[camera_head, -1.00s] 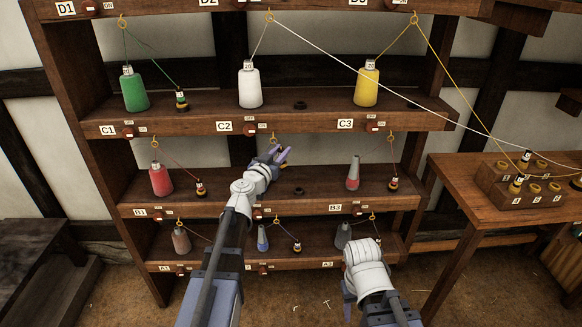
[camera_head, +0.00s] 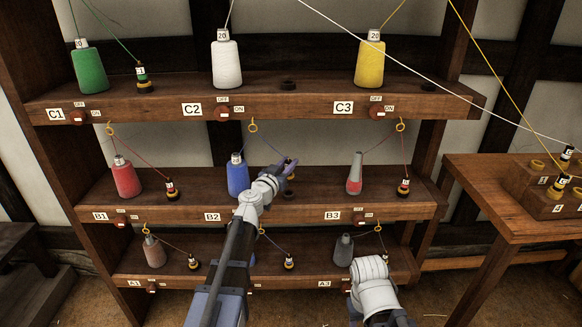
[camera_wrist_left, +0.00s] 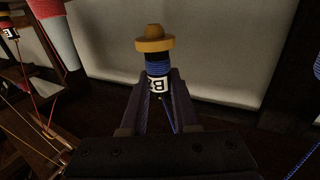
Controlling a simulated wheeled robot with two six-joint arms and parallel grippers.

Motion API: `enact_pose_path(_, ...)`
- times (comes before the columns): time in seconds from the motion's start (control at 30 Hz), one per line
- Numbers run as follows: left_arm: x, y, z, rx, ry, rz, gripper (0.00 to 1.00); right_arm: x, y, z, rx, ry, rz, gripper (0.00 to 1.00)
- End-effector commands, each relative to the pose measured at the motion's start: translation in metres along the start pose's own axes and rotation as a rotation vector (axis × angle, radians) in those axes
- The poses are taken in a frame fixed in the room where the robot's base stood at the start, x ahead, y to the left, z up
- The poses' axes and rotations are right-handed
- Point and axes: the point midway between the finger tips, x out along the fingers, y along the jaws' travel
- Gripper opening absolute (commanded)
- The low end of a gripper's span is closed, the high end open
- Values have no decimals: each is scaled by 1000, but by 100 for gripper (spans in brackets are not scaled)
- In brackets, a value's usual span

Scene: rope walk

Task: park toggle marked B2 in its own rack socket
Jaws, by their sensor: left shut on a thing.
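My left gripper (camera_head: 287,169) is shut on a toggle with a blue winding (camera_wrist_left: 158,69) and a yellow-brown foot. Its white label shows a B; the rest of the mark is turned out of sight. In the head view the gripper is at the middle shelf, right of the blue cone (camera_head: 237,176) above the label B2 (camera_head: 212,216). A dark, empty-looking socket ring (camera_head: 289,194) lies on that shelf just below the gripper. Whether the toggle touches it cannot be told. My right arm shows at the lower right, but its fingers are hidden.
On the same shelf stand a red cone (camera_head: 125,178) and toggle (camera_head: 171,189) at left, and a grey-red cone (camera_head: 354,174) and toggle (camera_head: 403,188) at right. Threads hang from yellow eyes. A white line and yellow thread run to blocks (camera_head: 545,190) on the side table.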

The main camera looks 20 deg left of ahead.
Motion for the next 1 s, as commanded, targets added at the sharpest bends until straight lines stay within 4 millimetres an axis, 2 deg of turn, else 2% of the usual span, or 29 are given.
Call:
enact_pose_path(0.27, 0, 0, 15, 0, 0, 0, 0, 15, -2, -1, 0, 0, 0, 50)
enact_pose_path(0.7, 0, 0, 55, 0, 0, 0, 0, 55, -5, -3, 0, 0, 0, 50)
enact_pose_path(1.0, 0, 0, 57, 0, 0, 0, 0, 56, -5, -4, 0, 0, 0, 50)
